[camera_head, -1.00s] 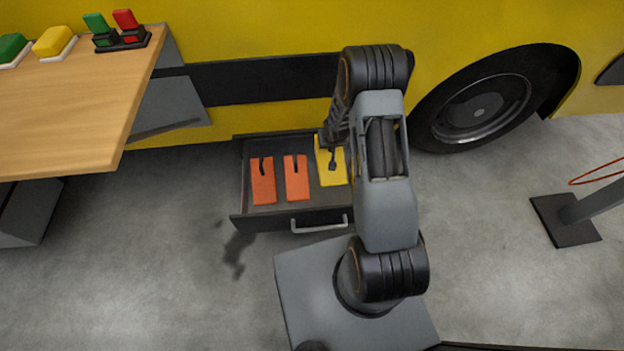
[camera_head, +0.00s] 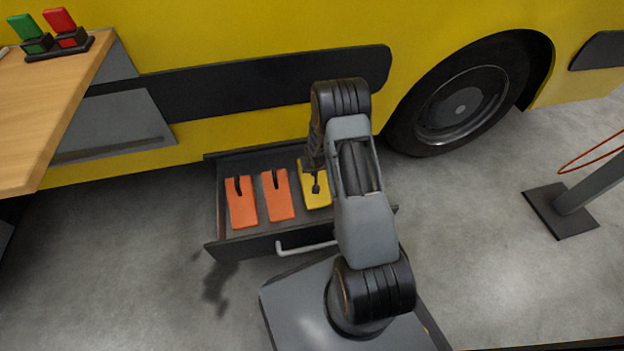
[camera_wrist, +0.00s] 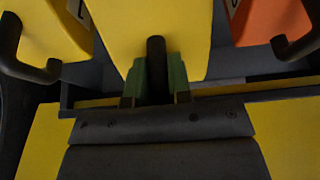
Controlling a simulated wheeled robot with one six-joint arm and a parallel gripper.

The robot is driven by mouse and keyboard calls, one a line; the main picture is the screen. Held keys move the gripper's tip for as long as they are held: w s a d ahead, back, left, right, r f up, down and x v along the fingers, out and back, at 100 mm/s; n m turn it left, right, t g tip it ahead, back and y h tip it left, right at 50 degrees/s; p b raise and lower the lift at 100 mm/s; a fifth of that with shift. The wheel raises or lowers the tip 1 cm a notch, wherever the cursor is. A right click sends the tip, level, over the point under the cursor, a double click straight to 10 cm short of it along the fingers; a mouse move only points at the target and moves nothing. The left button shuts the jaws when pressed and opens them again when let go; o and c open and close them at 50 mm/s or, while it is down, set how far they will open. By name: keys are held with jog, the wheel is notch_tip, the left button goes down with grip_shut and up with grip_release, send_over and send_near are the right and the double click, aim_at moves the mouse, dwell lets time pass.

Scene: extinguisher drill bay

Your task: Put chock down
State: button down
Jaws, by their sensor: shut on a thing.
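My gripper (camera_wrist: 156,82) is shut on the black handle of a yellow chock (camera_wrist: 190,35). The green fingertips stand on either side of the handle. In the head view this yellow chock (camera_head: 317,199) is in or just above the open drawer (camera_head: 236,251), right of two orange chocks (camera_head: 242,208) (camera_head: 278,203). I cannot tell whether it touches the drawer floor. The wrist view also shows an orange chock (camera_wrist: 270,20) on the right and another yellow chock (camera_wrist: 50,30) on the left. My arm covers the drawer's right part in the head view.
The drawer is pulled out from the yellow vehicle (camera_head: 430,30), left of its wheel (camera_head: 465,105). A wooden table (camera_head: 40,110) with a green and a red item stands at left. A post on a dark base (camera_head: 560,212) stands at right. Grey floor between is clear.

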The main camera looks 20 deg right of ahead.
aim_at(313, 174)
jog(key=shift+w+f+b, duration=0.1)
jog(key=shift+f+b, duration=1.35)
jog(key=shift+f, duration=0.4)
jog(key=shift+f, duration=0.15)
jog(key=c, duration=1.1)
grip_release()
jog(key=shift+o, duration=0.2)
